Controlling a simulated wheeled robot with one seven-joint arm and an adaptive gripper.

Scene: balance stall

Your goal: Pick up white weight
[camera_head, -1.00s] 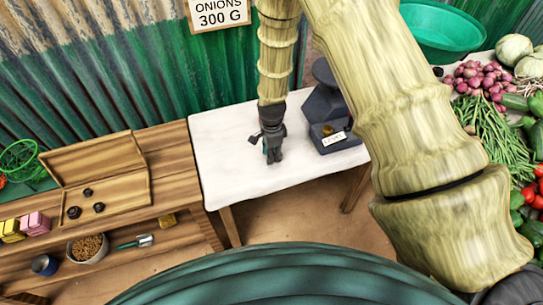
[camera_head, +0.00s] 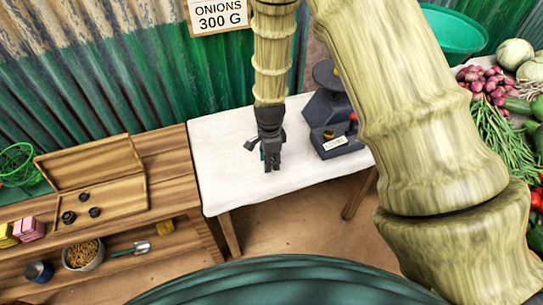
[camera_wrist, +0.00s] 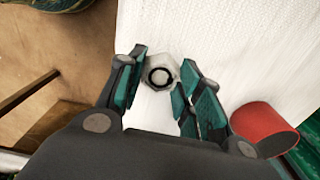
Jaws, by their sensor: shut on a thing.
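The white weight (camera_wrist: 160,73), a small pale faceted piece with a dark ring on its top, sits between my fingertips in the wrist view. My gripper (camera_wrist: 158,88) is shut on it, with a finger pad at each side. In the head view my gripper (camera_head: 271,166) points down over the white-topped table (camera_head: 225,180), left of the dark scale. The weight is hidden behind the gripper there. I cannot tell whether it touches the tabletop.
The dark scale (camera_head: 330,128) stands close to the right of my gripper. A red cylinder (camera_wrist: 266,128) shows at right in the wrist view. An open wooden box (camera_head: 125,195) with dark weights lies on the bench at left. Vegetables (camera_head: 500,120) lie far right.

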